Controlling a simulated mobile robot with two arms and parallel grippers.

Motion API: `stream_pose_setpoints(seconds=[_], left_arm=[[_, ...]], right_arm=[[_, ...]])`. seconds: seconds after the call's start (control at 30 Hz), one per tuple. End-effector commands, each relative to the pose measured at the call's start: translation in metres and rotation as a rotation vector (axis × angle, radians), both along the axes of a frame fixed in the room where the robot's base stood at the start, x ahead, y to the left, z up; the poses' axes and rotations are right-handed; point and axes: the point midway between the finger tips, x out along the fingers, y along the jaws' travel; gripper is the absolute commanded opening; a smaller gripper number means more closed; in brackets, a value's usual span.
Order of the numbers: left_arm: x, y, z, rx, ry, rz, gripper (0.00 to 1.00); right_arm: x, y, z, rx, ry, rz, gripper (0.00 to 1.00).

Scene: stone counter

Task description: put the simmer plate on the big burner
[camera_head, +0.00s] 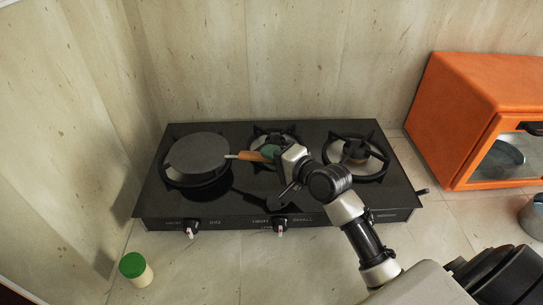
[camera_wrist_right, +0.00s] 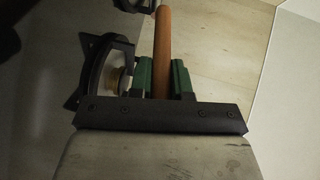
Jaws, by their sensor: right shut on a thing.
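The simmer plate (camera_head: 197,152) is a dark grey round disc with a wooden handle. In the head view it covers most of the left burner, whose black ring (camera_head: 176,180) shows below its edge. I cannot tell whether the plate touches the burner or hovers just above it. My right gripper (camera_head: 266,153) is shut on the wooden handle. In the wrist view the handle (camera_wrist_right: 162,50) stands between the green fingers (camera_wrist_right: 160,77), and the disc is not in view. My left gripper is not in view.
The black stove (camera_head: 240,205) has a middle burner (camera_head: 276,136) and a right burner (camera_head: 357,153), both bare. Knobs (camera_head: 191,227) line its front edge. A green-lidded jar (camera_head: 136,269) stands front left. An orange oven (camera_head: 480,105) stands at right. Counter in front is mostly clear.

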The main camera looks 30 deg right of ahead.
Motion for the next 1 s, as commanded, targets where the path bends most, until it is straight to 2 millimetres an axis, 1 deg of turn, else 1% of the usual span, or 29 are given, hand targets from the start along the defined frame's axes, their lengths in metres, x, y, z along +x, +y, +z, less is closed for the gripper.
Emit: stream_pose_setpoints(seconds=[0.1,0.3,0.4,0.43,0.57,0.6,0.83,0.9,1.0], left_arm=[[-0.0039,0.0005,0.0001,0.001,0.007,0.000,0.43],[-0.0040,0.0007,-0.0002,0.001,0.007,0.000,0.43],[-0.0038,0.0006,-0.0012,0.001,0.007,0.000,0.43],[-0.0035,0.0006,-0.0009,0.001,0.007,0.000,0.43],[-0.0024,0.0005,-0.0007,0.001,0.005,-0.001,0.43],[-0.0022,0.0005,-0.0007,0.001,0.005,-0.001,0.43],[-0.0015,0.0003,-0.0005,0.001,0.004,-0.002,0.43],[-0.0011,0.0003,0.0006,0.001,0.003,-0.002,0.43],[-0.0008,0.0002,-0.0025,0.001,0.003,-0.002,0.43]], right_arm=[[-0.0001,-0.0001,-0.0038,0.002,-0.004,-0.001,0.00],[-0.0001,-0.0002,-0.0035,0.002,-0.004,-0.001,0.00],[-0.0001,-0.0004,-0.0066,0.002,-0.004,-0.001,0.00],[-0.0002,-0.0004,-0.0074,0.000,0.000,-0.001,0.21],[-0.0003,-0.0004,-0.0070,0.000,0.000,0.000,0.41],[-0.0003,-0.0003,-0.0070,0.000,0.000,-0.001,0.43],[-0.0002,-0.0004,-0.0063,0.000,-0.001,-0.001,0.43],[-0.0002,-0.0004,-0.0031,0.000,-0.002,-0.001,0.43],[-0.0099,-0.0045,-0.0037,-0.001,-0.002,-0.002,0.43]])
